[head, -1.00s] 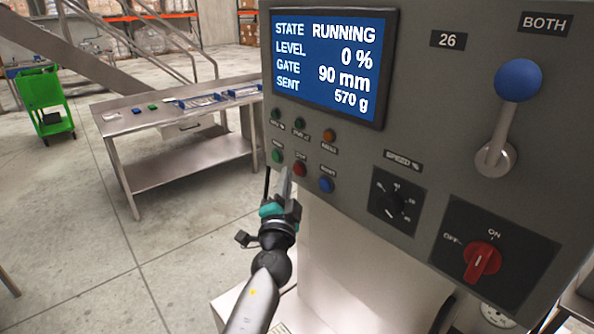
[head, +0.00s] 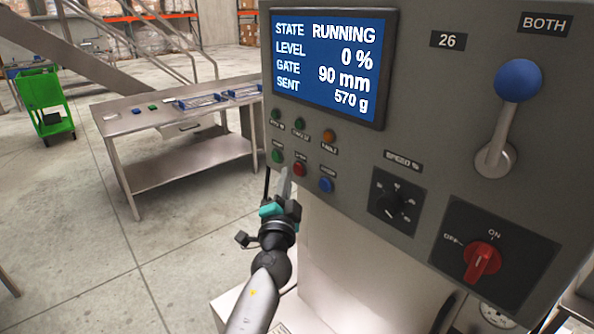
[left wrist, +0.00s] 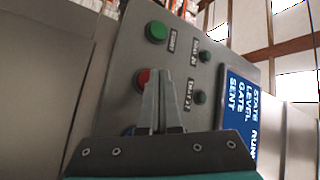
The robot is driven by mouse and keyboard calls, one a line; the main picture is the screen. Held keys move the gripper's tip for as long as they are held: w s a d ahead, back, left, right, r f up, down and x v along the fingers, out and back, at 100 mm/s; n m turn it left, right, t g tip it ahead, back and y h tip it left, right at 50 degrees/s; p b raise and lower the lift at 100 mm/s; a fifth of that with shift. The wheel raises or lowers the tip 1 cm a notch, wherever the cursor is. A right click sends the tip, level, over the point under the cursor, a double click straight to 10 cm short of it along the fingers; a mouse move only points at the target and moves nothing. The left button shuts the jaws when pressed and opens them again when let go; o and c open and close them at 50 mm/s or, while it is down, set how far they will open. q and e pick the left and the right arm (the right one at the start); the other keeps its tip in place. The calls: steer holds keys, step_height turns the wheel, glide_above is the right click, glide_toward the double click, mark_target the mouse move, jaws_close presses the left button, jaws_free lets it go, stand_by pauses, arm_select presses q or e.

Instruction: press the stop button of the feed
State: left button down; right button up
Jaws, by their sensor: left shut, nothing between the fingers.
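The red stop button (head: 299,169) sits on the grey control panel, between a green button (head: 277,156) and a blue button (head: 326,185). My left gripper (head: 287,172) is shut and empty, its fingertips just left of and below the red button in the head view. In the left wrist view the fingertips (left wrist: 159,76) overlap the right side of the red button (left wrist: 142,78); whether they touch it I cannot tell. The green button (left wrist: 157,31) is clear of them. The screen (head: 328,65) reads RUNNING, level 0 %, gate 90 mm, sent 570 g. My right gripper is not in view.
Small lamps (head: 302,124) sit above the buttons. A speed knob (head: 391,204), a red ON/OFF switch (head: 482,261) and a blue-knobbed lever (head: 517,81) are to the right. A steel table (head: 150,112) and a green cart (head: 44,103) stand behind, with open floor around them.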

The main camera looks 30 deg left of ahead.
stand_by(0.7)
arm_select(q)
steer(key=shift+w+d, duration=0.2)
steer(key=shift+w, duration=0.2)
steer(key=shift+w+d+b, duration=0.15)
steer(key=shift+w+b, duration=0.25)
steer(key=shift+b, duration=0.05)
stand_by(0.5)
steer(key=shift+s, duration=0.1)
steer(key=shift+s+a, duration=0.3)
steer(key=shift+s, duration=0.4)
steer(key=shift+s, duration=0.1)
steer(key=s, duration=0.1)
steer(key=s+a, duration=0.1)
steer(key=s, duration=0.1)
steer(key=s+a+p, duration=0.1)
steer(key=shift+s, duration=0.2)
stand_by(0.9)
